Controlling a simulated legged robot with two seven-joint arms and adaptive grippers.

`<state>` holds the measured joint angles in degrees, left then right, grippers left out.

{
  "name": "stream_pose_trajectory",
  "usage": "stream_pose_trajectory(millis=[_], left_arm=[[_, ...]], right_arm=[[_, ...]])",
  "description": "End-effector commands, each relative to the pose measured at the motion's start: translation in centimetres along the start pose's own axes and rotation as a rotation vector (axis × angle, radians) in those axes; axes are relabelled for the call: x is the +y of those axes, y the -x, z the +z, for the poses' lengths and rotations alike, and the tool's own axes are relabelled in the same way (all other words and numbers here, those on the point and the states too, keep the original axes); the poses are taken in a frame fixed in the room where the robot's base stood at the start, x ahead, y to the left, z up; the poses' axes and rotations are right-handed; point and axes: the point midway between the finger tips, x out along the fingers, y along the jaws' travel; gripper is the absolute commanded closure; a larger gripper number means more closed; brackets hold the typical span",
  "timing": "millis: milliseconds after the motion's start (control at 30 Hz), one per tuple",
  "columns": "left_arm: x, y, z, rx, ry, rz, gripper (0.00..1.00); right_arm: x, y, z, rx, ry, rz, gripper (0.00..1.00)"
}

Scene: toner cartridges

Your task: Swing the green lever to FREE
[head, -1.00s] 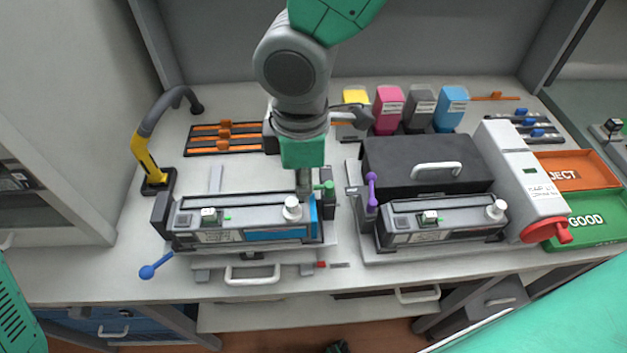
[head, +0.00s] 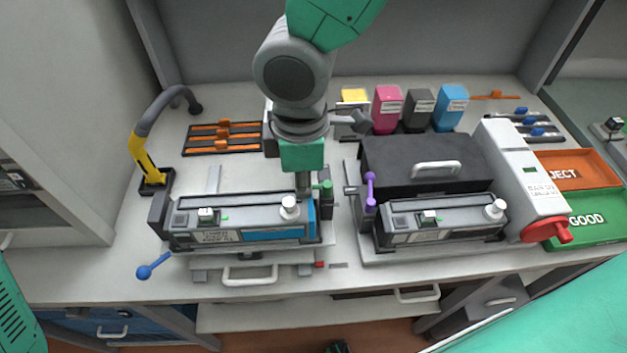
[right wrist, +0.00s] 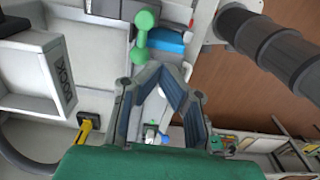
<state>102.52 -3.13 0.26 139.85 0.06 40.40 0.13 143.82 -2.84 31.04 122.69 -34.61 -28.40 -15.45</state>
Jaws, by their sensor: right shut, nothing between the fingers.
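The green lever (head: 327,185) stands on a dark post at the right end of the left cradle. In the right wrist view the green lever (right wrist: 141,38) shows its two round knobs just beyond the fingertips. My right gripper (head: 304,188) points down just left of the lever, over the cartridge's right end. Its fingers (right wrist: 165,72) are shut with nothing between them. I cannot tell whether a finger touches the lever. The cartridge with a blue side (head: 278,234) lies in the left cradle. No FREE marking is readable. My left gripper is out of view.
A purple lever (head: 370,188) and a second cartridge (head: 445,220) stand to the right, before a black case (head: 425,155). A blue-knobbed lever (head: 145,271) is at the left cradle's front. A yellow-and-grey handle (head: 150,155) stands at the left.

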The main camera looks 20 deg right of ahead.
Motion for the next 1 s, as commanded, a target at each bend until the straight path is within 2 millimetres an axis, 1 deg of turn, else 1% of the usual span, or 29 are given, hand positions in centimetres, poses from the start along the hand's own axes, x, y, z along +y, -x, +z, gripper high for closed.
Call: stream_pose_trajectory(millis=[200, 533, 867, 1000], left_arm=[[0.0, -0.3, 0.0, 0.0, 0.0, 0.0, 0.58], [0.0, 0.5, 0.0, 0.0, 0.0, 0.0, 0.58], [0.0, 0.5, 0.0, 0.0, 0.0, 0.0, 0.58], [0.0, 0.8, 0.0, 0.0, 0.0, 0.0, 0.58]], right_arm=[[-0.1, -0.8, -0.1, -0.002, 0.0, 0.0, 1.0], [0.5, -0.6, -0.4, -0.002, 0.0, 0.0, 1.0], [0.6, -0.8, -0.4, -0.001, 0.0, 0.0, 1.0], [0.8, -0.7, -0.5, -0.001, 0.0, 0.0, 1.0]])
